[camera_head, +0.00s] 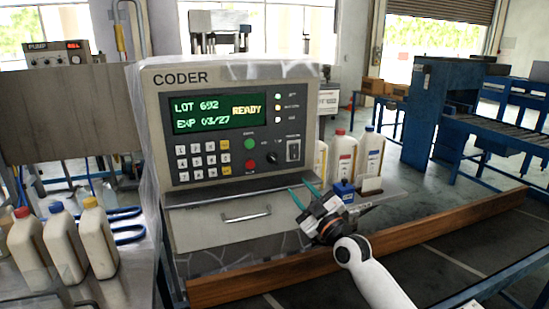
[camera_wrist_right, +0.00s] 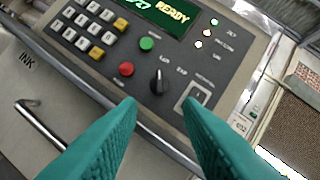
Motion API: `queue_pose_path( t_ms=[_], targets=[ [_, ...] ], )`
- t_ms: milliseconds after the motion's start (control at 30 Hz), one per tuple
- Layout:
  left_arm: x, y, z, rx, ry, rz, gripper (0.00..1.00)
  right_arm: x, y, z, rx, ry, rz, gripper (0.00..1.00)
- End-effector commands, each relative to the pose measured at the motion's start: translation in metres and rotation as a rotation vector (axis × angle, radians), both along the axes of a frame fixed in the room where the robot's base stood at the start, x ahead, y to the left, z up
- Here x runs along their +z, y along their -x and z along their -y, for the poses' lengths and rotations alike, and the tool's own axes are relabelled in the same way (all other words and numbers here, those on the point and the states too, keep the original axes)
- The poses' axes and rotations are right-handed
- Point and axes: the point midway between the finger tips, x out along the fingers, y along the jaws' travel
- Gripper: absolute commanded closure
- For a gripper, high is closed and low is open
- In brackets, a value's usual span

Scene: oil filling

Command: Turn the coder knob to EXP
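The coder (camera_head: 240,120) is a grey box with a green display reading "LOT 692", "EXP 03/27" and "READY". Its black knob (camera_head: 272,158) sits at the lower right of the panel, right of a green and a red button. In the right wrist view the knob (camera_wrist_right: 159,81) stands ahead of my fingertips, with small labels around it. My right gripper (camera_head: 304,194) has teal fingers spread apart, below and to the right of the knob, holding nothing. The right wrist view shows its open fingers (camera_wrist_right: 158,108) with the knob beyond the gap. My left gripper is not in view.
Bottles with coloured caps (camera_head: 62,240) stand at the left. More bottles (camera_head: 345,155) and a blue-capped container (camera_head: 343,190) stand right of the coder, close to my right gripper. A drawer handle (camera_head: 246,214) protrudes below the panel. A wooden rail (camera_head: 450,219) runs along the front.

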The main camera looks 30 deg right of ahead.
Motion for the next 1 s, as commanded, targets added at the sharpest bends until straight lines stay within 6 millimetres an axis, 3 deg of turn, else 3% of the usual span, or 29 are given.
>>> queue_pose_path(
  t_ms=[500,700,1000],
  targets=[
    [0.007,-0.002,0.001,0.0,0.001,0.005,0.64,0.029,-0.084,0.0,0.001,-0.001,0.004,0.67],
    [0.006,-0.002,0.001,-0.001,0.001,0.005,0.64,0.034,-0.101,0.0,0.001,-0.001,0.002,0.67],
    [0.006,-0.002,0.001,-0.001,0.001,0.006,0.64,0.035,-0.105,0.0,0.001,-0.001,0.002,0.67]
  ],
)
